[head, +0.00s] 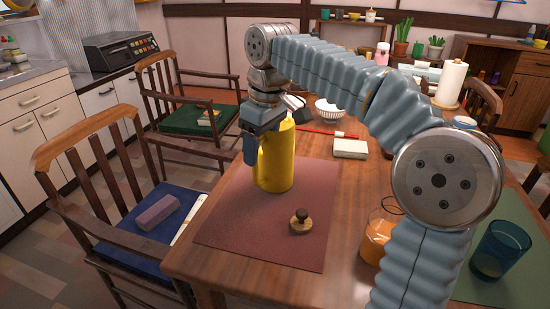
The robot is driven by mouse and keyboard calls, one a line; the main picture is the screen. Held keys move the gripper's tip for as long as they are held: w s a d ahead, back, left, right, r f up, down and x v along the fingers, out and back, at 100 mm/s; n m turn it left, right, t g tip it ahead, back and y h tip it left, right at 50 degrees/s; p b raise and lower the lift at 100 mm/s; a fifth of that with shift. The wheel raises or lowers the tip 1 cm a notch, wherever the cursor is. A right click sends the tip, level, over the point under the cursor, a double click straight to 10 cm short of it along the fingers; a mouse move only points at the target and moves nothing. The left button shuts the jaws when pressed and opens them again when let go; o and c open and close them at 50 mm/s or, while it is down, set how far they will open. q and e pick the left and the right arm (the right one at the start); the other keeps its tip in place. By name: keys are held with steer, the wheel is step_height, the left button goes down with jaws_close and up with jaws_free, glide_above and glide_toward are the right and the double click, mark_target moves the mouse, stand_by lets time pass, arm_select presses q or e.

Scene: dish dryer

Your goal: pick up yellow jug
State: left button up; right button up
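The yellow jug (277,165) stands upright on the dark red placemat (245,224), near the far left part of the wooden table. My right gripper (254,150) is at the jug's upper left side, pointing down, with my arm arching in from the right. One finger shows in front of the jug's left edge. The other finger is hidden, so I cannot tell whether the gripper is closed on the jug. The jug's top is partly covered by the gripper. My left gripper is not in view.
A wooden-knobbed lid (301,222) lies on the placemat. An orange-filled glass jar (377,240) and a blue glass (500,250) stand to the right. A white bowl (329,112) and a pale box (350,149) are behind. Chairs line the table's left side.

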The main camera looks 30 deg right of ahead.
jaws_close()
steer(key=shift+r, duration=0.15)
